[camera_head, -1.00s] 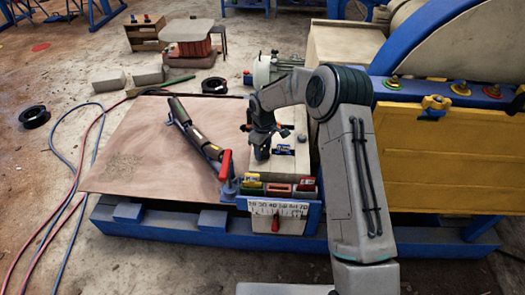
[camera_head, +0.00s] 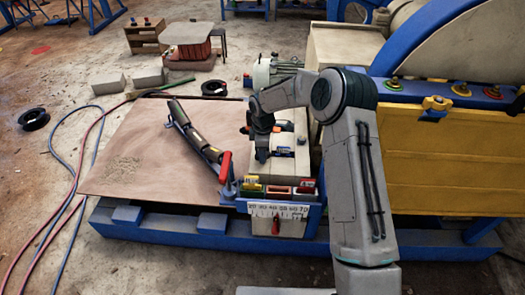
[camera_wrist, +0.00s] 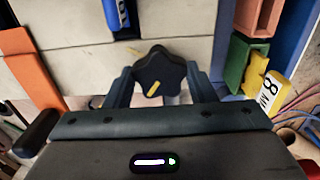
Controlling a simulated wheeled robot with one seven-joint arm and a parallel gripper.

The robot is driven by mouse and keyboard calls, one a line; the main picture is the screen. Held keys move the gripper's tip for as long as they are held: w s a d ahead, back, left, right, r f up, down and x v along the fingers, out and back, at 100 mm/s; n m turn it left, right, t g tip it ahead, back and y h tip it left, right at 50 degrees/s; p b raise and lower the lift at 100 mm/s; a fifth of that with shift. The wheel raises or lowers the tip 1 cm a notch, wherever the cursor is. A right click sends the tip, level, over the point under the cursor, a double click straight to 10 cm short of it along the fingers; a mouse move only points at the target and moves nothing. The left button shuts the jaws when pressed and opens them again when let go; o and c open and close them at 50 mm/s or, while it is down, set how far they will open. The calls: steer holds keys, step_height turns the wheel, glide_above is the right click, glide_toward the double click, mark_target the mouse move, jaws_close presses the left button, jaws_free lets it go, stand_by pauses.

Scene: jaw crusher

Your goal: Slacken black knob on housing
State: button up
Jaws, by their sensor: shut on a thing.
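The black knob (camera_wrist: 160,72) is star-shaped with a yellow mark on its face. It stands on the pale housing (camera_wrist: 75,72), which also shows as the beige box in the head view (camera_head: 290,165). My gripper (camera_wrist: 160,88) is shut on the knob, one finger on each side of it in the wrist view. In the head view my gripper (camera_head: 262,152) points down at the top of the housing. The knob's stem is mostly hidden behind it.
A blue tray (camera_head: 312,205) with red, green and yellow blocks is fixed at the housing's front. A red-handled lever (camera_head: 226,165) stands left of it. A brown sheet (camera_head: 140,150) lies to the left. The yellow panel (camera_head: 440,165) stands at the right.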

steer(key=o, duration=1)
step_height(320, 180, up, 14)
steer(key=shift+f, duration=0.1)
stand_by(0.4)
steer(key=s+d+r+m+t+h+p, duration=0.1)
steer(key=s+d+r+m, duration=0.8)
steer(key=s+r, duration=0.4)
steer(key=s+d+m, duration=0.3)
steer(key=s, duration=0.4)
steer(key=s+d+m+t, duration=0.1)
steer(key=s+d+m, duration=0.2)
steer(key=s, duration=0.4)
steer(key=s+d+m+y+p, duration=0.1)
steer(key=s+d+m, duration=0.1)
steer(key=s, duration=0.5)
steer(key=shift+d+r+m+t, duration=0.1)
steer(key=shift+d+m+t, duration=0.3)
steer(key=shift+m, duration=0.1)
